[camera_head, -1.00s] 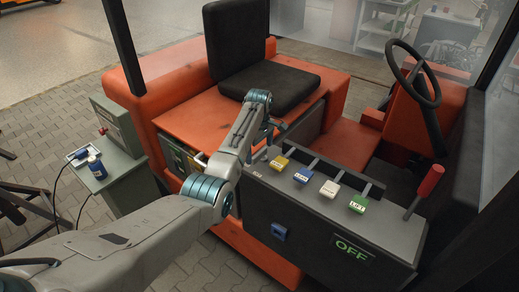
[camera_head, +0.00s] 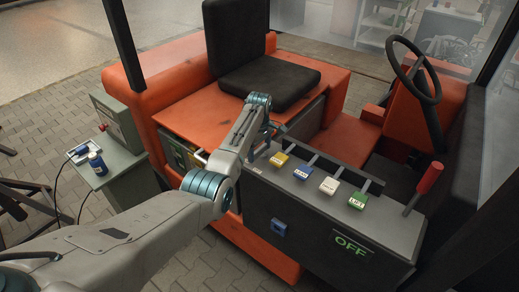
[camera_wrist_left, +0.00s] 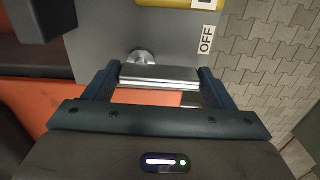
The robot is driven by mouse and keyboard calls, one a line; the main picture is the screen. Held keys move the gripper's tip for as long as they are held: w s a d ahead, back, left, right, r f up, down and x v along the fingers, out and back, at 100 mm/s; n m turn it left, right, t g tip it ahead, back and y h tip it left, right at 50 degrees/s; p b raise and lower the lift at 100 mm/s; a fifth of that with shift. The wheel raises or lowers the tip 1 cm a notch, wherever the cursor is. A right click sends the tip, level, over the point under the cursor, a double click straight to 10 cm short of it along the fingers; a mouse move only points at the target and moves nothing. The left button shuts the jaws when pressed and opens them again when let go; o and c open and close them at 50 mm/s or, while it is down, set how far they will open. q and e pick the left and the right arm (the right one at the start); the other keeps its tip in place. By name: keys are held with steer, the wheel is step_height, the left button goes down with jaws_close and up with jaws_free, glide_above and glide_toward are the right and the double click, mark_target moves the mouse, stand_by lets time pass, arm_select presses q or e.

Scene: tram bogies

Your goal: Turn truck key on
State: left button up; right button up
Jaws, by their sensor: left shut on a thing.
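My left gripper (camera_head: 270,132) is at the seat-side end of the truck's dark console (camera_head: 318,222). In the left wrist view its two fingers (camera_wrist_left: 158,86) are shut on the flat silver bar of the truck key (camera_wrist_left: 160,73). The bar lies crosswise between the fingers, by a round metal fitting (camera_wrist_left: 142,57) on the grey panel. An OFF label (camera_wrist_left: 206,40) is beside it. In the head view the key is hidden by my gripper and arm. A green OFF sign (camera_head: 350,245) is lit on the console's front. My right gripper is not in view.
Several colour-tagged levers, including a yellow one (camera_head: 279,158), and a red-handled lever (camera_head: 430,178) stand along the console top. The black seat (camera_head: 265,85) and steering wheel (camera_head: 417,72) are beyond. A grey cabinet (camera_head: 120,165) stands at the left.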

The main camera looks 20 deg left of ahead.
arm_select(q)
steer(key=m, duration=0.1)
steer(key=m+p, duration=0.1)
steer(key=shift+w+a+m, duration=0.15)
steer(key=shift+a+m, duration=0.15)
steer(key=shift+m, duration=0.1)
steer(key=m, duration=0.2)
steer(key=shift+w+a+m, duration=0.2)
steer(key=shift+m, duration=0.1)
steer(key=m, duration=0.3)
steer(key=shift+w+a+m, duration=0.15)
steer(key=shift+w+m, duration=0.15)
steer(key=shift+w+a+m, duration=0.1)
steer(key=shift+w+m, duration=0.15)
steer(key=shift+m, duration=1.15)
steer(key=o, duration=1)
steer(key=shift+r+b, duration=0.15)
steer(key=shift+b, duration=0.15)
